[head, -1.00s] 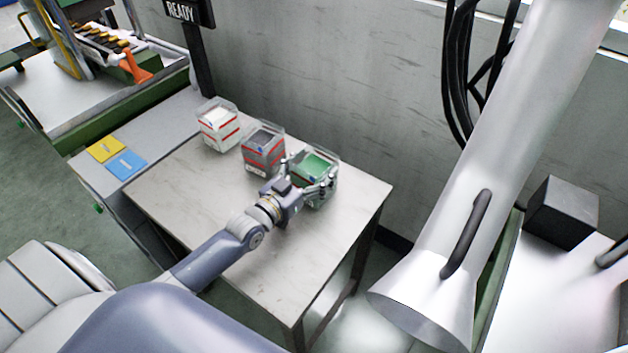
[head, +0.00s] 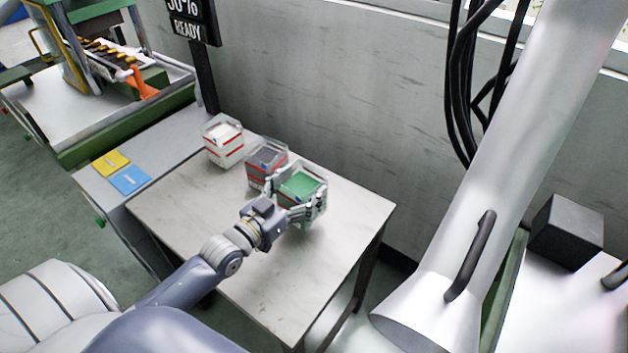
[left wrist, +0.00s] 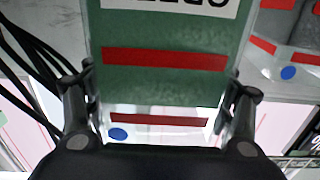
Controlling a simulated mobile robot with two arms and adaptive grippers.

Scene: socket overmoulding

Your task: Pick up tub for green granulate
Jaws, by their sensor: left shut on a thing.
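The tub of green granulate (head: 301,187) is a clear tub with green contents, at the right end of a row of three tubs. My left gripper (head: 297,205) is shut on it, with a finger on each side of the tub. In the left wrist view the green tub (left wrist: 165,85) fills the middle, with red stripes, a blue dot and part of a white label, and the left gripper's fingers (left wrist: 160,115) flank it. Whether its base touches the table is hard to tell. My right gripper is not in view.
A tub with dark grey contents (head: 266,166) stands close beside the green one, and a tub with white contents (head: 224,143) stands further left. The light table (head: 340,215) is clear at the front and right. A dark sign post (head: 206,85) stands behind the table's left end.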

